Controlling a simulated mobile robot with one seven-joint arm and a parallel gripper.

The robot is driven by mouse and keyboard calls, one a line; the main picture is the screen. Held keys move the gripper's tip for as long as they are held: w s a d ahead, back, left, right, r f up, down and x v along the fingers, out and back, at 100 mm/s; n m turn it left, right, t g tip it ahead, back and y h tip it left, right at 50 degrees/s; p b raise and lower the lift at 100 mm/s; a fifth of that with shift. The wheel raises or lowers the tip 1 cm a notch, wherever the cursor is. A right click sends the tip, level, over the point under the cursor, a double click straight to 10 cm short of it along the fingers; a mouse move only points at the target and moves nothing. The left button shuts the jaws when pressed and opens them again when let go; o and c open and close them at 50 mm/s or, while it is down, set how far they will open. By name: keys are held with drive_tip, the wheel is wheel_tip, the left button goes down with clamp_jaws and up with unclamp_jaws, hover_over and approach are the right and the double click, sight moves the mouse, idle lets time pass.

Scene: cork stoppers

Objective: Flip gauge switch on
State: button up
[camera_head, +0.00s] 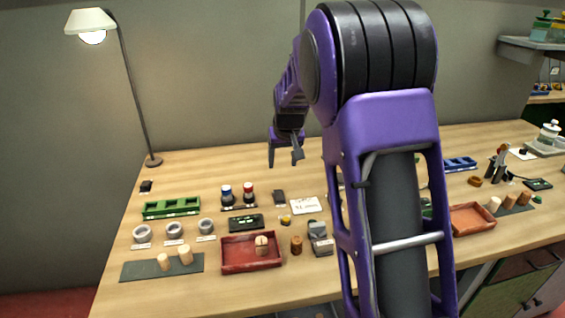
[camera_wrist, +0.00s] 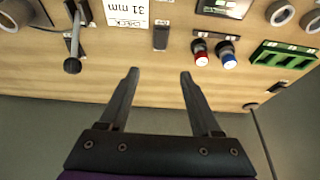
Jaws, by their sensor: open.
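My gripper (camera_head: 284,163) hangs open and empty above the back of the table. In the wrist view my gripper (camera_wrist: 159,73) has its two fingers apart, with bare wood between the tips. A small dark block (camera_wrist: 161,36), perhaps a switch, lies just beyond the fingertips in that view, apart from them. It also shows in the head view as a dark block (camera_head: 279,198) below my gripper. A dark gauge-like box with a display (camera_head: 246,222) lies nearer the front; its edge shows in the wrist view (camera_wrist: 225,8). I cannot tell the switch's position.
A "31 mm" card (camera_wrist: 127,12) and a ball-ended lever (camera_wrist: 72,65) are on one side. Red-topped (camera_wrist: 201,58) and blue-topped (camera_wrist: 228,61) pieces are on the other, near a green tray (camera_head: 171,207). A lamp (camera_head: 126,80) stands back left. My arm hides the table's middle.

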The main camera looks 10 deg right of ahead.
drive_tip(key=shift+v, duration=2.05)
drive_tip(key=v, duration=1.7)
drive_tip(key=shift+r, duration=0.2)
drive_tip(key=shift+f, duration=0.1)
approach(279, 194)
drive_tip(key=b+x, duration=0.1)
drive_tip(key=x, duration=0.6)
drive_tip(key=shift+w+f, duration=0.1)
drive_tip(key=shift+f, duration=0.25)
drive_tip(key=shift+c, duration=0.2)
clamp_jaws()
